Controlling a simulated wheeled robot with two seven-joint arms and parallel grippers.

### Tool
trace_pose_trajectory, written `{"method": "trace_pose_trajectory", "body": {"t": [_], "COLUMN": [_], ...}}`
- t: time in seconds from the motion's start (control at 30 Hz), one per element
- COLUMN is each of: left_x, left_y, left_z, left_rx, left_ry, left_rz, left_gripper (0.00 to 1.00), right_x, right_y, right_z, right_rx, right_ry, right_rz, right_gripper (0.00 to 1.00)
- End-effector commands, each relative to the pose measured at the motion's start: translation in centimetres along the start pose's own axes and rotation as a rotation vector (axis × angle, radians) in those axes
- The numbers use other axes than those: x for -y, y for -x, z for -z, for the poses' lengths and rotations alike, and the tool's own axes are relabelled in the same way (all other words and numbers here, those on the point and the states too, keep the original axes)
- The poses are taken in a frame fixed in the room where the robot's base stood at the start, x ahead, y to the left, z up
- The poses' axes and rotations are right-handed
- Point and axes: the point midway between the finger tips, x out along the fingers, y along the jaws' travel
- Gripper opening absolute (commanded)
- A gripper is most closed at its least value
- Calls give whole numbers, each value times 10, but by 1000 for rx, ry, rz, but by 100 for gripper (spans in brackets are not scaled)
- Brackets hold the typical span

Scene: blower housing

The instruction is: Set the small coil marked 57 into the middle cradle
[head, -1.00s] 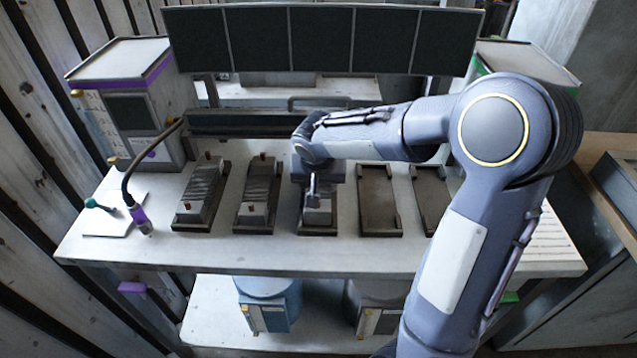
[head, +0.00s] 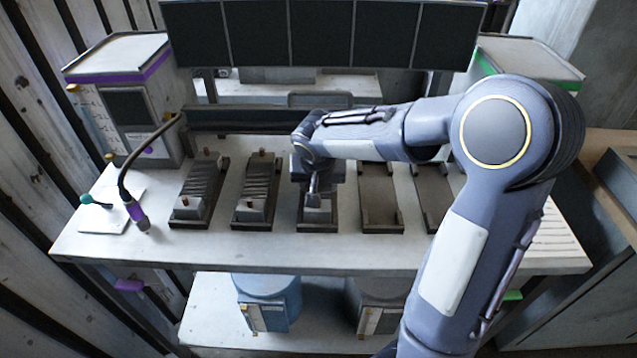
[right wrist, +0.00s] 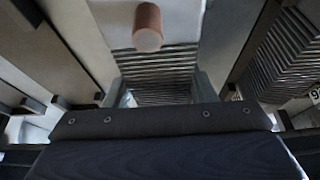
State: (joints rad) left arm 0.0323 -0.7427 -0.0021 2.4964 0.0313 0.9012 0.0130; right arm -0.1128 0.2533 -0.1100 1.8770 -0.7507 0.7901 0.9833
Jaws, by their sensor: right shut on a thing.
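My right gripper (head: 315,180) is over the middle cradle (head: 317,228), pointing down, and is shut on the small coil (head: 319,214). In the head view the coil's pale end shows within the outline of the cradle. I cannot tell whether it rests fully on the cradle floor. The number on the held coil is hidden. My left gripper is out of view.
Two ribbed coils sit in the two cradles (head: 176,226) (head: 238,228) to the left. Two empty cradles (head: 380,200) (head: 428,190) lie to the right. A bent lamp-like tool (head: 137,212) stands at the table's left. Dark panels (head: 320,38) rise behind.

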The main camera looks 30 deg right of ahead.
Motion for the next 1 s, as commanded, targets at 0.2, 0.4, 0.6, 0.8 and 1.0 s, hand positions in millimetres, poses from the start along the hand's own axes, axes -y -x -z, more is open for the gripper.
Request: {"method": "trace_pose_trajectory", "body": {"t": [0.2, 0.4, 0.6, 0.8, 1.0], "left_x": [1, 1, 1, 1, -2], "left_y": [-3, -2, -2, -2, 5], "left_z": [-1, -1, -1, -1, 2], "left_rx": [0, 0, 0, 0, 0], "left_ry": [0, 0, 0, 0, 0], "left_rz": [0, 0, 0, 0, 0], "left_gripper": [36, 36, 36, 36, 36], "right_x": [0, 0, 0, 0, 0], "right_y": [-2, -1, -2, -2, 10], "right_z": [0, 0, 0, -1, 4], "right_rx": [-2, -2, -1, 1, -1], "right_ry": [0, 0, 0, 0, 0], "right_rz": [2, 2, 1, 0, 1], "right_gripper": [14, 59, 76, 76, 76]}}
